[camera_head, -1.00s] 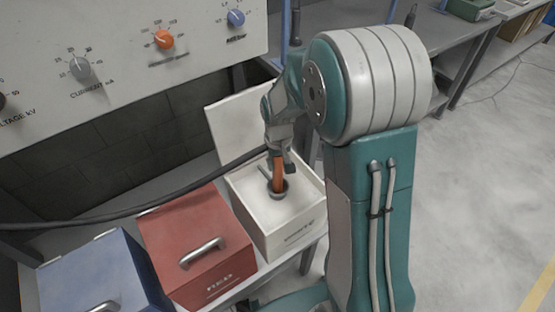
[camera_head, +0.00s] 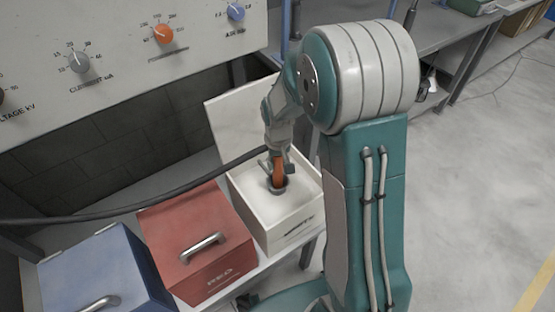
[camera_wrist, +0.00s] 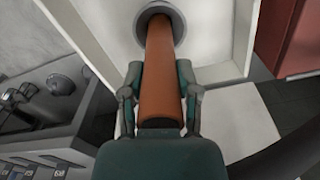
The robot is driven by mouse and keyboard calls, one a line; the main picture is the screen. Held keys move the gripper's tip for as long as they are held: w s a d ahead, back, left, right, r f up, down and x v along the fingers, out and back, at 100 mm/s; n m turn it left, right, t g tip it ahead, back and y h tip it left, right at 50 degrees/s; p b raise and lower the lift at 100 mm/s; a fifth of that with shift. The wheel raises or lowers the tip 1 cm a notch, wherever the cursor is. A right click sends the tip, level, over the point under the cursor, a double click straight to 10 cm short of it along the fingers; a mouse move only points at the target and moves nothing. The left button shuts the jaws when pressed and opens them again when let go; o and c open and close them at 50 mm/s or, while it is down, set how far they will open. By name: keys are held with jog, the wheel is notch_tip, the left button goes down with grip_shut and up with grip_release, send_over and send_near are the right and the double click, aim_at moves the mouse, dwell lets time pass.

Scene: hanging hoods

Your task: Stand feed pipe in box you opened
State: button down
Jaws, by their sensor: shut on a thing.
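The feed pipe is an orange-brown cylinder (camera_head: 278,172), also seen in the wrist view (camera_wrist: 160,70). My gripper (camera_head: 277,160) is shut on it, with a finger on each side in the wrist view (camera_wrist: 160,92). The white box (camera_head: 290,237) stands with its lid (camera_head: 235,125) raised at the back. A round grey socket (camera_head: 279,187) sits in the middle of the box. The pipe stands close to upright with its lower end inside the socket ring in both views. How deep it reaches is hidden.
A closed red box (camera_head: 196,236) with a bar handle stands left of the white box. A closed blue box (camera_head: 100,270) stands farther left. A control panel (camera_head: 110,50) with knobs is above.

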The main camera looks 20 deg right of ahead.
aim_at(278, 173)
jog(key=shift+f, duration=2.45)
jog(key=shift+c, duration=1.3)
grip_release()
notch_tip(278, 173, up, 11)
jog(key=shift+f, duration=0.1)
jog(key=shift+r, duration=0.55)
